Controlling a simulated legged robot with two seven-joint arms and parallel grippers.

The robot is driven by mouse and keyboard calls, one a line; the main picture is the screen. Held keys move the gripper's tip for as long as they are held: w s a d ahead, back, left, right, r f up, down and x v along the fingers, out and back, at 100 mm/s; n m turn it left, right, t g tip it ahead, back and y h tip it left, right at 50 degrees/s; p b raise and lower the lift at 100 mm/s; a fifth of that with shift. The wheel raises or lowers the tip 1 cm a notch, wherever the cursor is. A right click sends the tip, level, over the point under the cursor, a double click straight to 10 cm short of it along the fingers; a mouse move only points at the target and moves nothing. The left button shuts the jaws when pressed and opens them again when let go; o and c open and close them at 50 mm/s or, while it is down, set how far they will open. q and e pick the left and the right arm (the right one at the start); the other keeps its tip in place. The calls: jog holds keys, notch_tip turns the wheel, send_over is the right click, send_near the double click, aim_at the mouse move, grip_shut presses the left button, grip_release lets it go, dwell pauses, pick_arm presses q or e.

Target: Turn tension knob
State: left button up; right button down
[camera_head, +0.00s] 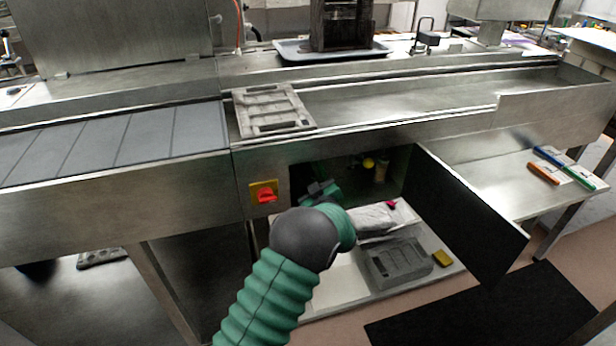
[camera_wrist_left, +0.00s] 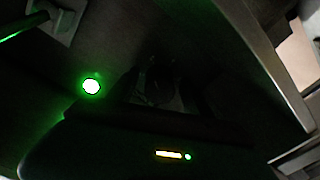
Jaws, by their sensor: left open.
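My left arm reaches from the bottom of the head view to the open cabinet under the line. My left gripper (camera_head: 320,192) is at the dark opening, partly hidden by my own wrist. It is open, and I see nothing held in it. A small yellow round part (camera_head: 368,162), possibly a knob, shows inside the cabinet, right of the gripper and apart from it. A red rotary switch (camera_head: 265,195) on a yellow plate is on the front panel, left of the opening. I cannot tell which part is the tension knob. The left wrist view is very dark with green glow.
The cabinet door (camera_head: 465,215) stands open to the right. A mould plate (camera_head: 272,110) rests on the line above. A yellow piece (camera_head: 442,258) lies beside the block.

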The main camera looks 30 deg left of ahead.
pick_arm(q)
jog(key=shift+w+a, duration=0.15)
jog(key=shift+a, duration=0.15)
jog(key=shift+d, duration=0.1)
jog(key=shift+c, duration=0.5)
jog(key=shift+c, duration=1)
grip_shut()
jog(key=shift+r, duration=0.1)
